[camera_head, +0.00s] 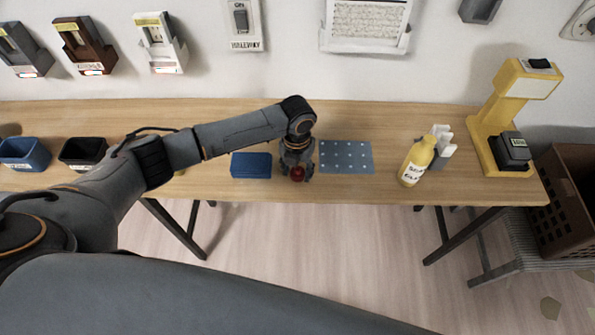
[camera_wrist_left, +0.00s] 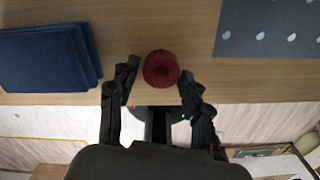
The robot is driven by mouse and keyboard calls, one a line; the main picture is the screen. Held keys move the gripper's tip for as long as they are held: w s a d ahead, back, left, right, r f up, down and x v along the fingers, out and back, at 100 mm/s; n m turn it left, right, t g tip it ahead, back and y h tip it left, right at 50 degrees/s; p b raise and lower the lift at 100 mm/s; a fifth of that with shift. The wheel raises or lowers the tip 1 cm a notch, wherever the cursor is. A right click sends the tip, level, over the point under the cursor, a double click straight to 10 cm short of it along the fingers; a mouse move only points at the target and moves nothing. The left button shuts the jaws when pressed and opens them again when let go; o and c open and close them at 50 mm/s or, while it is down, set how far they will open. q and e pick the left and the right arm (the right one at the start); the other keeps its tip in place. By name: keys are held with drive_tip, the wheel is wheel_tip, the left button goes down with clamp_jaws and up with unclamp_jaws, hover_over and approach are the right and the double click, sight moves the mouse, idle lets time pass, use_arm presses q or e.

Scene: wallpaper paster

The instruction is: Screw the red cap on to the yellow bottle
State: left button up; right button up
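The red cap (camera_head: 297,173) is near the front edge of the wooden table, below my left gripper (camera_head: 297,172). In the left wrist view the cap (camera_wrist_left: 161,69) lies between the tips of my left gripper (camera_wrist_left: 158,82), with a gap to each finger. The fingers are spread and not closed on it. Whether the cap touches the table is hard to tell. The yellow bottle (camera_head: 417,162) stands upright on the right part of the table, with dark lettering; its top shows no red cap. My right gripper is not in view.
A blue stack (camera_head: 251,165) lies left of the gripper and a blue-grey dotted mat (camera_head: 346,157) right of it. A white and grey holder (camera_head: 440,145) is beside the bottle. A yellow machine (camera_head: 505,110) stands at right. Blue (camera_head: 24,154) and black (camera_head: 84,154) bins stand left.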

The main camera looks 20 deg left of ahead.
sight(297, 169)
use_arm(q)
drive_tip(key=shift+c, duration=1.2)
drive_tip(key=shift+r, duration=0.15)
drive_tip(key=shift+r, duration=0.2)
wheel_tip(297, 169, up, 2)
drive_tip(key=shift+w+r+b, duration=0.1)
drive_tip(key=shift+r+b, duration=0.1)
drive_tip(key=shift+b, duration=0.6)
drive_tip(key=s+d+r+b, duration=0.1)
drive_tip(key=s+d+r, duration=0.8)
drive_tip(key=s+r, duration=0.1)
drive_tip(key=shift+s+b, duration=0.4)
drive_tip(key=shift+s, duration=0.1)
